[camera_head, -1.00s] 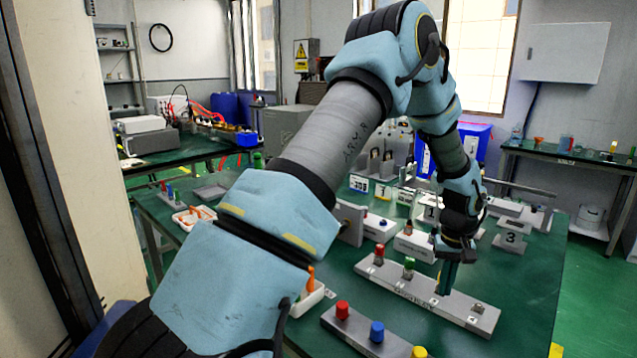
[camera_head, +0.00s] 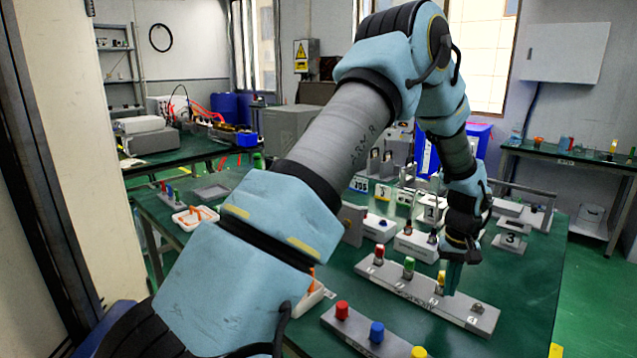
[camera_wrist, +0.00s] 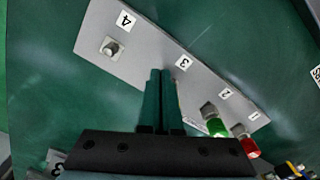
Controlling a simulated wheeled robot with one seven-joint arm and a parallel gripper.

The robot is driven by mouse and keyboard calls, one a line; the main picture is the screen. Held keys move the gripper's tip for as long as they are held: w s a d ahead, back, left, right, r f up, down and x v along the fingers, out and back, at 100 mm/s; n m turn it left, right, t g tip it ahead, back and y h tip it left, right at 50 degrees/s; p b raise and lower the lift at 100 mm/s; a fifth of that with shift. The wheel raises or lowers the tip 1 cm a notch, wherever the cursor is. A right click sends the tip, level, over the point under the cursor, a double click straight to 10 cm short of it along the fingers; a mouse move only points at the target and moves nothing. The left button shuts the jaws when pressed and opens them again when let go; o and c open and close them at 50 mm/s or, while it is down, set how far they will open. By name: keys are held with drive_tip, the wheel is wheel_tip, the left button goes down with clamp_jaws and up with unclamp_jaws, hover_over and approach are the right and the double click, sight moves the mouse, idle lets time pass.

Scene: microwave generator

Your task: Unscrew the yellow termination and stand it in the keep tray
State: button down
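The yellow termination (camera_head: 440,280) stands upright at the third place of the grey numbered bar (camera_head: 378,272), to the right of a green one (camera_head: 409,268) and a red one (camera_head: 379,255). My gripper (camera_head: 453,290) points down just right of the yellow one. In the wrist view, my gripper's fingers (camera_wrist: 161,75) are together near label 3 (camera_wrist: 184,62), with nothing visible between them. They hide the yellow termination there. Place 4 has a bare metal connector (camera_wrist: 112,48). I cannot tell which tray is the keep tray; a shallow grey tray (camera_head: 211,193) lies at the back left.
A front block (camera_head: 357,331) carries red, blue and yellow caps. White trays with orange items stand left (camera_head: 188,224) and partly behind my arm. Green table is bare right of the bar.

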drive_tip(key=shift+s, duration=0.2)
wheel_tip(320, 180, up, 6)
drive_tip(key=p, duration=0.4)
drive_tip(key=shift+s+a, duration=0.1)
drive_tip(key=shift+s, duration=0.05)
drive_tip(key=shift+w+a+f+p, duration=0.2)
drive_tip(key=shift+a+f+p, duration=0.2)
drive_tip(key=shift+f, duration=0.65)
drive_tip(key=shift+w+a+f+p, duration=0.15)
drive_tip(key=shift+a+f+p, duration=0.25)
drive_tip(key=shift+f, duration=0.6)
drive_tip(key=shift+w+a+f+p, duration=0.2)
drive_tip(key=shift+a+f+p, duration=0.15)
drive_tip(key=shift+f, duration=0.7)
drive_tip(key=shift+w+d, duration=0.15)
drive_tip(key=shift+d, duration=0.05)
